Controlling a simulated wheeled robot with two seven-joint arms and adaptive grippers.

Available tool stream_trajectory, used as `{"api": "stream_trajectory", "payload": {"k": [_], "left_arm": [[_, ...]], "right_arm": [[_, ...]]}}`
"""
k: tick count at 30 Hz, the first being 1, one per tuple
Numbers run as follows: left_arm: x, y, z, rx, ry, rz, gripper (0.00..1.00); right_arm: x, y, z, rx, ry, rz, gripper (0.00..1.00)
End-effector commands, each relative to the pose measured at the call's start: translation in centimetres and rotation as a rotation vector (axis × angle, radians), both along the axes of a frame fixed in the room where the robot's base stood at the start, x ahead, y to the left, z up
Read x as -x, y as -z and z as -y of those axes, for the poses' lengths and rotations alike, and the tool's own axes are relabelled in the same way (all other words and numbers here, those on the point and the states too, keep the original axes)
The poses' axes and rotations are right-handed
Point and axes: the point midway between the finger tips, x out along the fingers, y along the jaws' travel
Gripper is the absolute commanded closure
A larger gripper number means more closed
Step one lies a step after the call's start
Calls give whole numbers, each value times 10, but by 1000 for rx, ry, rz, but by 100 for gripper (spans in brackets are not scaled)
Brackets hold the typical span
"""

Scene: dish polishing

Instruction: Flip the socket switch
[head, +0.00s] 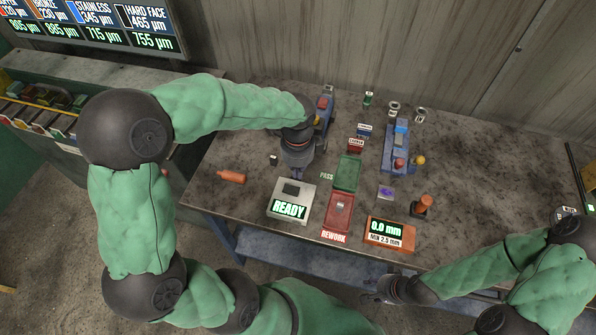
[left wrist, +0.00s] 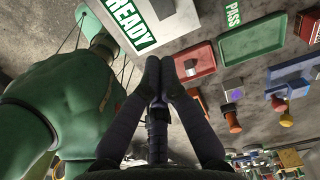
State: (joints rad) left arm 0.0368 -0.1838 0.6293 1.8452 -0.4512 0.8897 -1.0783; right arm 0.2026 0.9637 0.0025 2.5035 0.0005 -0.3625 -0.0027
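I cannot pick out the socket switch for certain. A blue device with a red top (head: 324,103) stands at the back of the bench, partly hidden behind my left wrist. A second blue device (head: 390,155) with a red knob stands to its right. My left gripper (head: 297,170) points down above the bench, behind the READY box (head: 291,212). In the left wrist view its fingertips (left wrist: 160,62) meet with nothing visible between them. My right gripper (head: 372,290) is low in front of the bench's front edge, apart from everything; its finger gap is too small to read.
A green PASS tray (head: 348,163) and a red REWORK tray (head: 332,222) lie right of the READY box. An orange gauge box (head: 390,234) is at the front edge. An orange cylinder (head: 231,177) lies at the left. The bench (head: 470,170) is clear at the right.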

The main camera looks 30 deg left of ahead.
Motion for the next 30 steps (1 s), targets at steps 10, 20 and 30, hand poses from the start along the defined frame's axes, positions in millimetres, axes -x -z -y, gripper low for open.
{"api": "stream_trajectory", "payload": {"k": [10, 20, 30], "left_arm": [[0, 69, 0, 0, 0, -3, 100], [0, 108, 0, 0, 0, 0, 100], [-1, 112, 0, 0, 0, 2, 100]], "right_arm": [[0, 15, 0, 0, 0, 0, 60], [0, 23, 0, 0, 0, 0, 60], [0, 24, 0, 0, 0, 0, 60]]}}
